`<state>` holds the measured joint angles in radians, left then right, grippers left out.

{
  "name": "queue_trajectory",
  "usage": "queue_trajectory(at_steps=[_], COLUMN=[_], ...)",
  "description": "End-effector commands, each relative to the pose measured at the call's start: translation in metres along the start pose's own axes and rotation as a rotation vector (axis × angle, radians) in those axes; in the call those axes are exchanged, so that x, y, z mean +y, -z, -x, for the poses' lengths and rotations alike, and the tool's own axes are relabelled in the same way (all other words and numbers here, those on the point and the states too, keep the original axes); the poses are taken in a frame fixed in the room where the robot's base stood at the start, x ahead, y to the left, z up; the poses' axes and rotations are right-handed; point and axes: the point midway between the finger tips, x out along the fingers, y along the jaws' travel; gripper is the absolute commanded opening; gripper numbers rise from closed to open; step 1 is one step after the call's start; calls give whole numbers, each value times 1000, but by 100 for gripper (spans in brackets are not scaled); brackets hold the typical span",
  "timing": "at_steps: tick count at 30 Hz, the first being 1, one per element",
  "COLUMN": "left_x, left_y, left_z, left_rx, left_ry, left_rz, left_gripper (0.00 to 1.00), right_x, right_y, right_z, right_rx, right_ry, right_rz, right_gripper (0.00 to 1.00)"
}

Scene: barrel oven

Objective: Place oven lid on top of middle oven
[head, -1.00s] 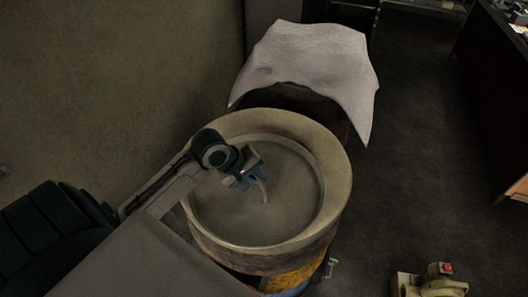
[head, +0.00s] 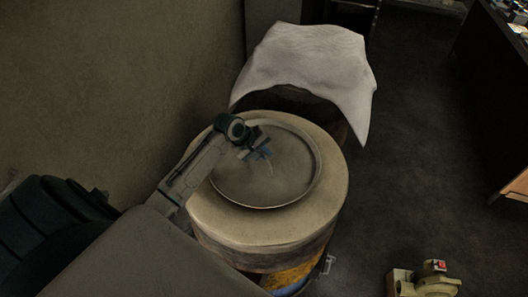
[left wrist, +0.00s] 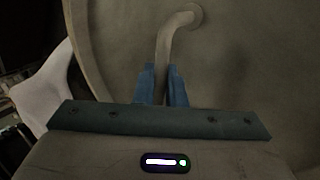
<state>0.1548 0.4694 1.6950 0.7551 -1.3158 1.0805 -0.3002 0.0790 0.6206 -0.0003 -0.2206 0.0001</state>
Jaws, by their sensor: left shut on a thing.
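The oven lid (head: 290,180) is a round grey metal disc with a thin bent handle. It lies over the mouth of the middle barrel oven (head: 215,222), inside its pale broad rim. A small orange glow shows at the lid's near edge. I cannot tell whether the lid rests fully on the rim. My left gripper (head: 262,153) is above the lid, shut on its handle. In the left wrist view the blue fingers (left wrist: 165,88) stand on both sides of the curved handle (left wrist: 175,35). My right gripper is out of view.
Behind the oven another barrel (head: 295,100) is draped with a white cloth (head: 305,60). A wall (head: 120,80) stands close on the left. A small beige device with a red part (head: 432,280) is at the lower right. The dark floor (head: 420,150) on the right is clear.

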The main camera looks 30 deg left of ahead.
Motion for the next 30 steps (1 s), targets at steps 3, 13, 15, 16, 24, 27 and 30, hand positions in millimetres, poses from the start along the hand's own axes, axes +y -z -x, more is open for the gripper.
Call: queue_trajectory(at_steps=[3, 13, 15, 16, 24, 27, 30], left_x=[-2, -4, -4, -4, -4, -4, -5], left_y=[0, 0, 0, 0, 0, 1, 1], left_z=[-5, -6, -6, -6, -3, 7, 24], left_rx=[0, 0, 0, 0, 2, 4, 4], left_ry=[-3, -1, -1, -1, -1, -2, 0], left_rz=[-1, -1, 0, 0, -1, -2, -6], left_gripper=[0, 28, 32, 32, 32, 32, 32], right_x=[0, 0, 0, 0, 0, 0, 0], right_y=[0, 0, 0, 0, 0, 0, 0], right_z=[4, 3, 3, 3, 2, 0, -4], right_rx=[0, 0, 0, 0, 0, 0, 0], right_ry=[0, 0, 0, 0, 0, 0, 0], right_rz=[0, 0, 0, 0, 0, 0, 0], right_gripper=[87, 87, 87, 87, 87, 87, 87])
